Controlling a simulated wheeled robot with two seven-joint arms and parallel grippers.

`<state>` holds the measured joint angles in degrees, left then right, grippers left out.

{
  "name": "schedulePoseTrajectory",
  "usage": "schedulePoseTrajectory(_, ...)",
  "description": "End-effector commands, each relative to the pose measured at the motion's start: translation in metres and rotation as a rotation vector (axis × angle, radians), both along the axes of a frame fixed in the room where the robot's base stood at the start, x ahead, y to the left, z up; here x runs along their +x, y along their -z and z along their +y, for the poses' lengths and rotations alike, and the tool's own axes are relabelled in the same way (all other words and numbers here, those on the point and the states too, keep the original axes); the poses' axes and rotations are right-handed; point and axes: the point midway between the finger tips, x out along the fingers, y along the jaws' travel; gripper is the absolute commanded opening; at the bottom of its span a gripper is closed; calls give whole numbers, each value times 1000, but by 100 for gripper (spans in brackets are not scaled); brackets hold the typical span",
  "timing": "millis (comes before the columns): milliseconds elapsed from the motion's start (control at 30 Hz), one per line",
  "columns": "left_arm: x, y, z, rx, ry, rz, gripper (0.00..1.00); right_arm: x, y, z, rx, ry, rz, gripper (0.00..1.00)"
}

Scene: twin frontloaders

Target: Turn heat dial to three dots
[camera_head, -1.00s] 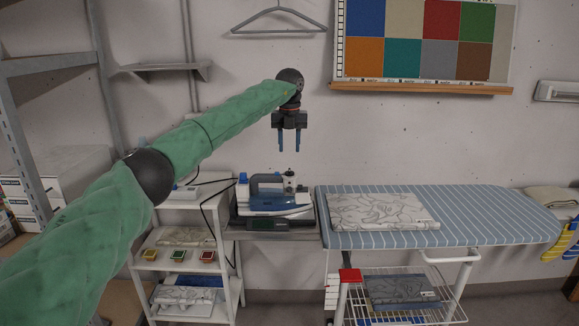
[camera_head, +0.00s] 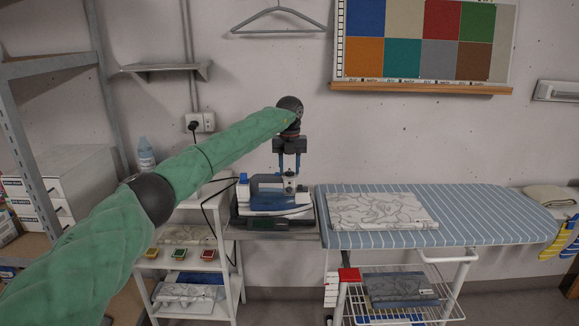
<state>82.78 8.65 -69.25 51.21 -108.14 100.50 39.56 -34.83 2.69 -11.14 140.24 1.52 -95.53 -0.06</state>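A blue and white steam iron (camera_head: 268,204) rests on a dark stand (camera_head: 262,223) beside the ironing board. A small pale upright knob (camera_head: 289,178), which looks like the heat dial, is on the iron's top toward the right. Its dot marks are too small to read. My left gripper (camera_head: 289,172) points straight down over this knob, with its two blue fingers apart. The fingertips are at about the knob's height, one on each side in the picture. I cannot tell whether they touch it. My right gripper is not in view.
A striped ironing board (camera_head: 480,222) with a folded patterned cloth (camera_head: 380,211) stands to the right. A white shelf cart (camera_head: 190,262) is at left, with a bottle (camera_head: 146,154) behind my arm. A dark cord runs by the iron's left.

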Motion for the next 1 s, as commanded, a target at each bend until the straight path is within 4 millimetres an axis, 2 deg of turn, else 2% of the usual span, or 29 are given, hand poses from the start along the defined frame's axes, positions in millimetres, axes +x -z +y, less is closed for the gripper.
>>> schedulePoseTrajectory(67,0,0,0,0,0,0,38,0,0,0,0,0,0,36)
schedulePoseTrajectory(233,0,0,0,0,0,0,6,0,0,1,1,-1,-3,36)
schedulePoseTrajectory(633,0,0,0,0,67,-1,6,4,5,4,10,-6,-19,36)
schedulePoseTrajectory(1000,1,1,1,0,353,-2,6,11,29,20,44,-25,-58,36)
